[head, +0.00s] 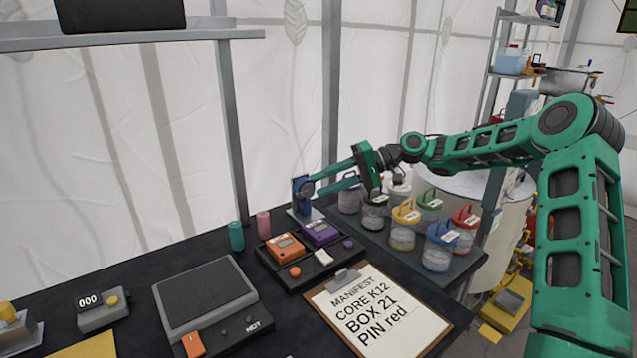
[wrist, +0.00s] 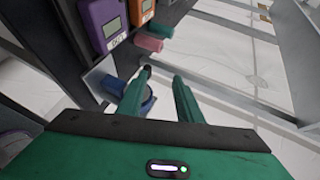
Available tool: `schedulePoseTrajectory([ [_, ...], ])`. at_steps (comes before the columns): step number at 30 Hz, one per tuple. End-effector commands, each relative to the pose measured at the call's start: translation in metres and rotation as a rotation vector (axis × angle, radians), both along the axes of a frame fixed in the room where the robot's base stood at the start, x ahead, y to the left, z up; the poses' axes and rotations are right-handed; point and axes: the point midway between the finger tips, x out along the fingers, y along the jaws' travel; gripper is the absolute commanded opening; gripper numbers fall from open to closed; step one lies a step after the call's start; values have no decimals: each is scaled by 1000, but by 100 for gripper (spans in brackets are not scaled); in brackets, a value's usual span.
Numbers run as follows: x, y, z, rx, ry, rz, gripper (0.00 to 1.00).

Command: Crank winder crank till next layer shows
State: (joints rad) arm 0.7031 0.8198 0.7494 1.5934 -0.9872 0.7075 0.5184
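The winder (head: 301,192) is a small blue upright unit on a pale base at the back edge of the dark table. A dark round part, perhaps its crank, shows on its face beside my fingertips. My gripper (head: 314,184) reaches in from the right with its two green fingers apart. In the wrist view the fingers (wrist: 162,82) are spread with a clear gap, and the blue winder (wrist: 148,104) is partly hidden behind the left finger. A small dark piece is at that finger's tip; I cannot tell whether they touch. No layer on the winder can be made out.
A tray (head: 292,285) with orange and purple devices stands in front of the winder. Teal (head: 236,236) and pink (head: 263,224) cylinders stand to its left. Several lidded jars (head: 403,228) stand to its right, below my arm. A manifest clipboard (head: 395,335) lies in front.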

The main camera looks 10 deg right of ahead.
Motion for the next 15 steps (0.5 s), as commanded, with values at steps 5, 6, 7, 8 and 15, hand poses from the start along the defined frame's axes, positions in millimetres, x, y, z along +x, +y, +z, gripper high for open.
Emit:
schedulePoseTrajectory([
  [5, 1, -9, -7, 0, 2, -2, 32],
  [6, 2, -11, -8, 0, 2, -2, 32],
  [7, 2, -13, -9, 0, 2, -2, 32],
  [8, 2, -15, -10, 0, 2, -2, 32],
  [15, 3, -27, -18, 0, 1, -1, 32],
])
